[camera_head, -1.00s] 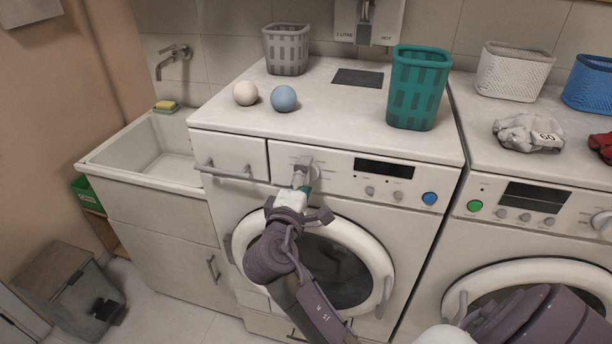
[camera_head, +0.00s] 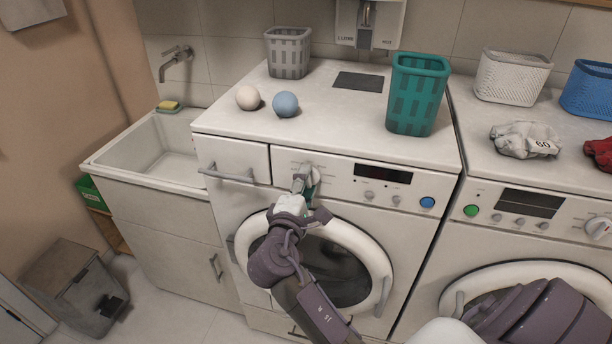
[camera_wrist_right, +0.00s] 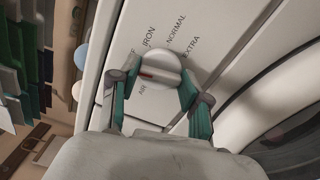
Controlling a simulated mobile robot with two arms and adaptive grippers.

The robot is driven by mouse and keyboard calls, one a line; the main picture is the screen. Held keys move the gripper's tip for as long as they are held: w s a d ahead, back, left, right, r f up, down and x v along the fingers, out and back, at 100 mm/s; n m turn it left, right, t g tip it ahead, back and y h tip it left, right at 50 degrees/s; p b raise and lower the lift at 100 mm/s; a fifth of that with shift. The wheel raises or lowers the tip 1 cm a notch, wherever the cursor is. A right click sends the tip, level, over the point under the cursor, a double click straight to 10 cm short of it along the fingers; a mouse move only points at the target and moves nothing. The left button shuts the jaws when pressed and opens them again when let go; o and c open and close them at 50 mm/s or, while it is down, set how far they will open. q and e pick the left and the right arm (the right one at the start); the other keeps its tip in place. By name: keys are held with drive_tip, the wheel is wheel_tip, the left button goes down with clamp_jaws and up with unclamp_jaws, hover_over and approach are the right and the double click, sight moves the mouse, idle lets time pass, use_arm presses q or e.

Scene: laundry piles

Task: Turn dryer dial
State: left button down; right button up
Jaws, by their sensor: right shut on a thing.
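The dryer (camera_head: 235,140) is the left machine, with a round dial (camera_head: 313,176) on its panel. In the right wrist view the dial (camera_wrist_right: 160,66) is pale with a raised grip bar. Labels IRON, NORMAL, EXTRA and a partly hidden one, apparently AIR, surround it. My right gripper (camera_head: 303,183) reaches up from below and is shut on the dial. Its teal fingers (camera_wrist_right: 157,95) stand on either side of the dial in the right wrist view. I cannot tell which label the dial points to. My left gripper is out of view.
A drawer handle (camera_head: 228,175) sticks out left of the dial. The dryer's round door (camera_head: 378,262) is below. On top stand a teal basket (camera_head: 416,95), a grey basket (camera_head: 288,52) and two balls. A second machine (camera_head: 475,170) adjoins on the right.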

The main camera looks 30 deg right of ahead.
drive_tip(key=shift+n+p, duration=2.9)
drive_tip(key=shift+p, duration=0.2)
drive_tip(key=o, duration=1.1)
drive_tip(key=shift+o, duration=0.2)
drive_tip(key=v, duration=1.2)
